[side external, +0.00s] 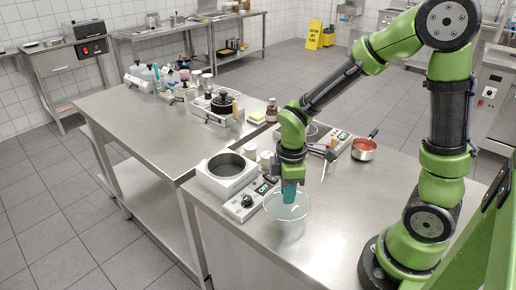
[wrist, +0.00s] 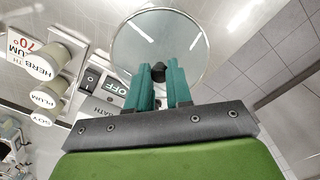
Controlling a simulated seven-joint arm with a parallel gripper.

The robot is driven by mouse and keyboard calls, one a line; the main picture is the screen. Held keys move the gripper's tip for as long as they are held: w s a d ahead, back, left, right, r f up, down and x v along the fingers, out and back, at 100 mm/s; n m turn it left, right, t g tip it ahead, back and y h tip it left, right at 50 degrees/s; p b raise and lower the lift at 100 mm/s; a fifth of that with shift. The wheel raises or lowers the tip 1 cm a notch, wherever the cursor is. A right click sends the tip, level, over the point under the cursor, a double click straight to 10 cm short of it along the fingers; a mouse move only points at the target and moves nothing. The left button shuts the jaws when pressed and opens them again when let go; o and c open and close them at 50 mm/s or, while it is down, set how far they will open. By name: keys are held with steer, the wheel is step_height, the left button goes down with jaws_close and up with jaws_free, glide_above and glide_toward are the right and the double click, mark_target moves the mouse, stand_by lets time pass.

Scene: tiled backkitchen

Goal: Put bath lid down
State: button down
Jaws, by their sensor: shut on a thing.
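A round clear lid (wrist: 135,45) with a dark knob (wrist: 158,72) shows in the wrist view. My gripper (wrist: 159,75) has its teal fingers shut on the knob. In the side view my gripper (side external: 289,192) points down over the clear round lid (side external: 279,209), just right of the bath's control panel. A clear, bowl-like shape shows below the lid; I cannot tell whether it is a vessel or a reflection. The bath (side external: 208,181) is a white box with a round dark opening, uncovered, left of my gripper.
The control panel (side external: 245,202) sits close to the lid's left. Labelled jars (wrist: 45,97) stand beside it. A red pan (side external: 364,149) and a hotplate stand behind right. A rack of bottles (side external: 222,108) is further back. The front counter is bare.

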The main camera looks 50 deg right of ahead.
steer(key=shift+f, duration=2.2)
steer(key=shift+f, duration=0.15)
steer(key=c, duration=1)
jaws_free()
steer(key=shift+c, duration=0.2)
